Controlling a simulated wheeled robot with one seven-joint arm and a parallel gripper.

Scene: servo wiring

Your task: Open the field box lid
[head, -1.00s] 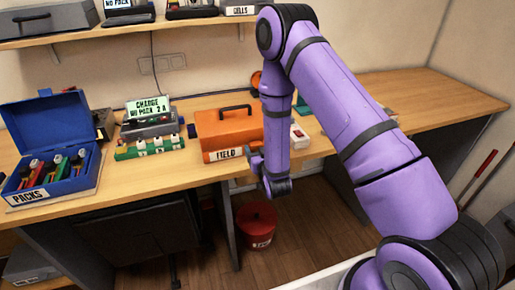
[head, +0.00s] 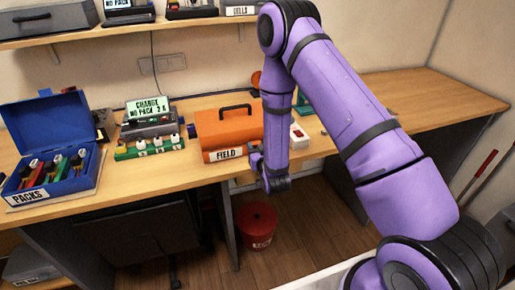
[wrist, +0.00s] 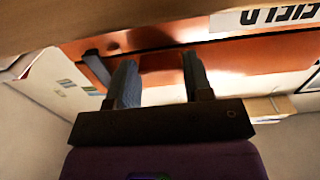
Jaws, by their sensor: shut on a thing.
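The orange field box (head: 228,133) stands on the workbench, with a black handle (head: 236,107) on its lid and a white FIELD label (head: 223,154) on its front. The lid looks down or nearly so; I cannot tell whether a gap shows under it. My gripper (head: 255,163) is at the right end of the box's front, partly hidden by my arm. In the wrist view, the two grey fingers of my gripper (wrist: 160,80) stand a little apart against the orange lid (wrist: 165,62), shut on its edge. The label shows upside down there (wrist: 265,18).
Left of the box are a green board (head: 150,148) with several cells, a charger (head: 150,120) and an open blue PACKS box (head: 50,170). A white switch block (head: 299,136) is on the right. The bench beyond it is mostly clear. A red bucket (head: 257,222) stands below.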

